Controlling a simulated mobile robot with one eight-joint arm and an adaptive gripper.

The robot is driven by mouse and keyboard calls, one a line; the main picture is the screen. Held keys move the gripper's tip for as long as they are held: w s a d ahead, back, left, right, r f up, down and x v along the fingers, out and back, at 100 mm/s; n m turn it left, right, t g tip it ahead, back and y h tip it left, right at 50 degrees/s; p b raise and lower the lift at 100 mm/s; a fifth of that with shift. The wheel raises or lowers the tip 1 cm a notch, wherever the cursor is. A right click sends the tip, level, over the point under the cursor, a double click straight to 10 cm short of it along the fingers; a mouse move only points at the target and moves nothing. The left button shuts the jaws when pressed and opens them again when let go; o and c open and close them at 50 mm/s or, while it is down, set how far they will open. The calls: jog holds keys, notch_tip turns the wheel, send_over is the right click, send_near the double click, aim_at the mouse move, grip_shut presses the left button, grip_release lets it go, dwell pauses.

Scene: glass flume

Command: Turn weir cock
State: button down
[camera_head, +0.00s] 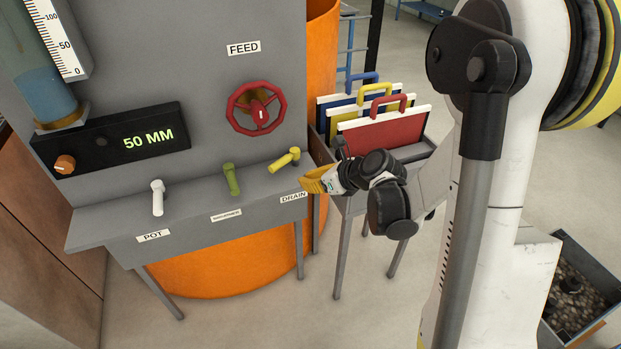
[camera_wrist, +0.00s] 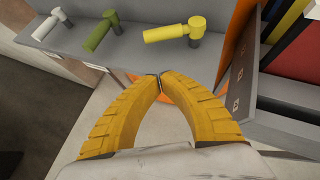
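Three lever cocks stand on the grey panel's ledge: a white one (camera_head: 157,198) above the POT label, a green one (camera_head: 232,180) above a label (camera_head: 226,215) too small to read, and a yellow one (camera_head: 285,160) above the DRAIN label (camera_head: 293,197). I cannot read which is the weir cock. The wrist view also shows the white (camera_wrist: 48,25), green (camera_wrist: 101,32) and yellow (camera_wrist: 175,32) cocks beyond my fingers. My gripper (camera_head: 303,182) is just right of and below the yellow cock, apart from it. Its yellow fingertips (camera_wrist: 160,82) meet with nothing between them.
A red FEED handwheel (camera_head: 257,108) is above the yellow cock. A black display (camera_head: 112,141) reads 50 MM and has an orange knob (camera_head: 65,164). A rack with coloured boards (camera_head: 382,132) stands close behind my gripper. An orange tank (camera_head: 218,268) is under the ledge.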

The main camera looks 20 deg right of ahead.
aim_at(289, 186)
jog(key=b+x, duration=0.1)
jog(key=x, duration=0.5)
jog(key=shift+f+b, duration=0.1)
jog(key=shift+b, duration=0.25)
jog(key=shift+w+a+r, duration=0.2)
jog(key=shift+w+a, duration=0.05)
jog(key=shift+w, duration=0.25)
jog(key=shift+w+a+r, duration=0.25)
jog(key=shift+w, duration=0.25)
jog(key=shift+w+a+r+b, duration=0.2)
jog(key=shift+w+a+b, duration=0.1)
jog(key=shift+w, duration=0.3)
